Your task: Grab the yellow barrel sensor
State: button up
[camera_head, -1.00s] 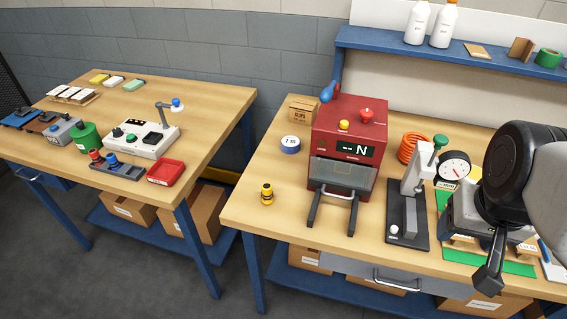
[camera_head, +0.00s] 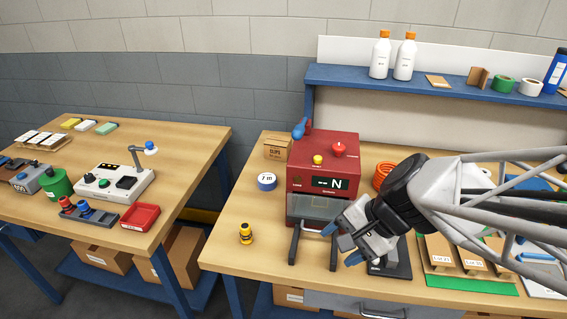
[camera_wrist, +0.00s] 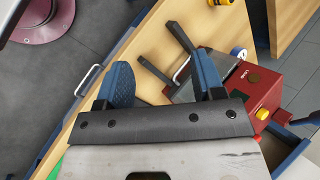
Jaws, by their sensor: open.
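The yellow barrel sensor (camera_head: 246,233) is a small yellow cylinder with dark bands. It stands upright near the front left of the right-hand workbench (camera_head: 224,250), left of the red machine. In the wrist view a yellow piece (camera_wrist: 221,2), probably the sensor, is cut off by the top edge. My gripper (camera_head: 341,245) is in front of the red machine, to the right of the sensor and well apart from it. Its two blue fingers (camera_wrist: 160,80) are spread with nothing between them in the wrist view.
The red machine (camera_head: 329,160) has two dark prongs (camera_head: 314,248) sticking out between my gripper and the sensor. A round blue-and-white tape-like roll (camera_head: 267,182) and a cardboard box (camera_head: 277,148) stand behind the sensor. The bench around the sensor is clear. A gap separates the left-hand table (camera_head: 200,150).

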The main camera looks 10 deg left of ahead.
aim_at(249, 229)
jog(key=w+a+f+m+t+y, duration=0.1)
jog(key=w+a+f+m+y, duration=0.1)
jog(key=w+a+f+m, duration=0.1)
jog(key=w+a+f+m+t+y, duration=0.1)
jog(key=w+a+f+m+y, duration=0.1)
jog(key=a+f+m, duration=0.3)
jog(key=w+a+f+m+t+y, duration=0.1)
jog(key=w+a+f+m+y, duration=0.1)
jog(key=w+a+f+m, duration=0.2)
jog(key=shift+w+a+f+m+t, duration=0.15)
jog(key=shift+a+m, duration=0.5)
jog(key=shift+a, duration=0.45)
jog(key=shift+w+a+m+t, duration=0.1)
jog(key=shift+w+a+m, duration=0.1)
jog(key=shift+a+m, duration=0.65)
jog(key=shift+w+a+f+m+t, duration=0.15)
jog(key=shift+a+m, duration=0.25)
jog(key=shift+a, duration=0.95)
jog(key=shift+a, duration=0.1)
jog(key=shift+x, duration=1.2)
jog(key=shift+a, duration=0.1)
jog(key=shift+x, duration=2.5)
jog(key=c, duration=1)
